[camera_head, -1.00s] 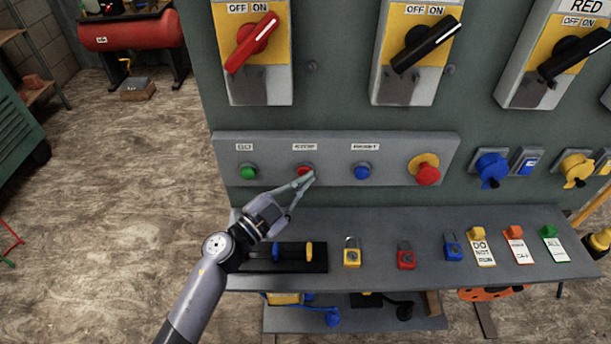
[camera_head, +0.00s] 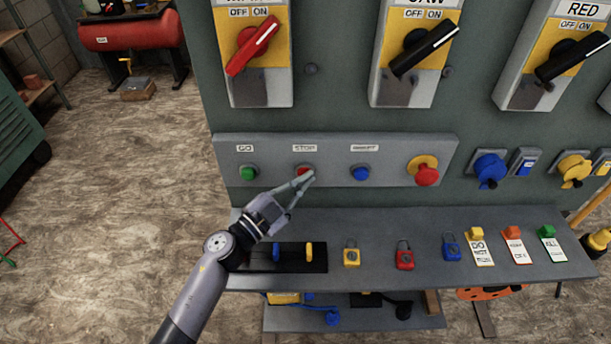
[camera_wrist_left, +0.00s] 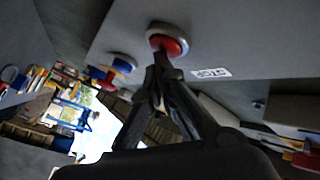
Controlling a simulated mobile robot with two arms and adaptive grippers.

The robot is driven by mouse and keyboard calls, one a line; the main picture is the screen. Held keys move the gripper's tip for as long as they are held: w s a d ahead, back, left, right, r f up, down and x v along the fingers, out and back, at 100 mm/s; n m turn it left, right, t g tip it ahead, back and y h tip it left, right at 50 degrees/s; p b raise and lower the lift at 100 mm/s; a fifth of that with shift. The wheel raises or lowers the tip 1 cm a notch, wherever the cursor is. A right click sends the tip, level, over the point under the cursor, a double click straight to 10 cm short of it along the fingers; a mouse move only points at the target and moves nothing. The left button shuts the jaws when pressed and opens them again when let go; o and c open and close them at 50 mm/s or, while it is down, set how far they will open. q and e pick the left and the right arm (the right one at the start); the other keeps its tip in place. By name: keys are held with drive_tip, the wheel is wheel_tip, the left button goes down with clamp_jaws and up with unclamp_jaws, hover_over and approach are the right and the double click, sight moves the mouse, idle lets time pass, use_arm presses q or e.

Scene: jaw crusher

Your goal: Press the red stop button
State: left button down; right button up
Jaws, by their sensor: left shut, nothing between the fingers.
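The red stop button (camera_head: 304,171) sits on the grey button panel (camera_head: 392,176) under a STOP label, between the green GO button (camera_head: 247,173) and a blue button (camera_head: 361,173). My left gripper (camera_head: 311,175) is shut and empty, its fingertips at the stop button and covering part of it in the head view. In the left wrist view the fingertips (camera_wrist_left: 163,66) are right at the lower edge of the red button (camera_wrist_left: 170,45), with its grey collar and STOP label in sight. I cannot tell whether the button is pushed in. My right gripper is not in view.
A red mushroom button (camera_head: 427,175) on a yellow base is farther right on the panel. The grey shelf (camera_head: 385,229) below carries several padlocks and tags. Large switch boxes (camera_head: 260,85) are above the panel. Open floor lies to the left.

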use_arm(q)
drive_tip(key=shift+w+a, duration=0.1)
drive_tip(key=s+p, duration=0.2)
drive_tip(key=s, duration=0.4)
drive_tip(key=shift+f, duration=0.1)
idle(0.4)
